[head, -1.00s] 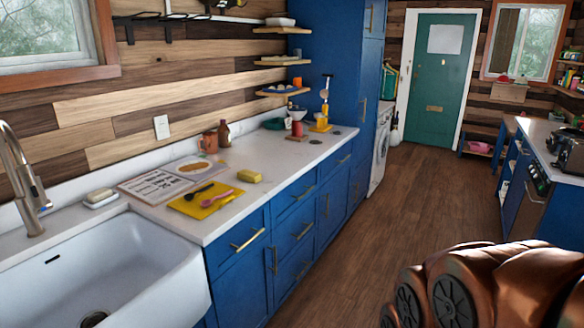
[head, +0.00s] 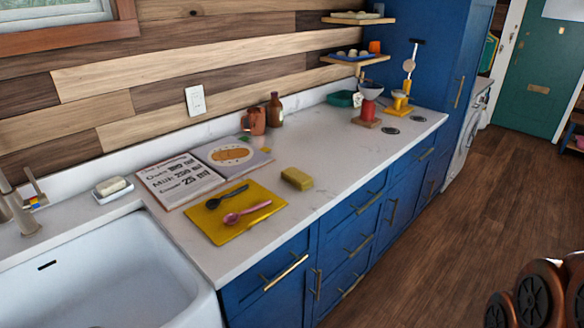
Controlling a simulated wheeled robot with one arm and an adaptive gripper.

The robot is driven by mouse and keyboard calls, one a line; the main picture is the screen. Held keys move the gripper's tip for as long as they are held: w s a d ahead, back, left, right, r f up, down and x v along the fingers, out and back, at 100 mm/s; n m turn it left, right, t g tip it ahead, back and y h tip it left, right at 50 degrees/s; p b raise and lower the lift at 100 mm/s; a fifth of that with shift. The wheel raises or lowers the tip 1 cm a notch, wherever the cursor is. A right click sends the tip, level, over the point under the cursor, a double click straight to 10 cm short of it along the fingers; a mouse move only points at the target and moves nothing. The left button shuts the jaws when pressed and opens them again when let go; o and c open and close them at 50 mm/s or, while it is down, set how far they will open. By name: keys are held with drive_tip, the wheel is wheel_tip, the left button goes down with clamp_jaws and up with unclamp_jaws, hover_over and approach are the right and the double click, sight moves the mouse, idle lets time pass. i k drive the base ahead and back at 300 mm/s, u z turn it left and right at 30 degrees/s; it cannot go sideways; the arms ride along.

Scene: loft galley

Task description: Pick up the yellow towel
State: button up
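The yellow towel (head: 209,223) lies flat on the white counter, to the right of the sink. A black spoon (head: 227,196) and a pink spoon (head: 246,212) lie on top of it and cover small parts of it. Its front corner is close to the counter's front edge. My gripper is not in view; only copper-coloured parts, likely of my arm, show at the bottom right, well away from the towel.
An open recipe book (head: 178,181) lies behind the towel, and a yellow sponge (head: 297,179) to its right. The sink (head: 120,270) is at the left. A mug (head: 253,121) and bottle (head: 275,109) stand near the wall. The wooden floor (head: 440,240) is clear at right.

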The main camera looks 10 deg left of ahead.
sight(298, 180)
drive_tip(key=u, duration=0.6)
drive_tip(key=i, duration=0.8)
drive_tip(key=u, duration=1.15)
drive_tip(key=i, duration=0.3)
drive_tip(key=u, duration=0.3)
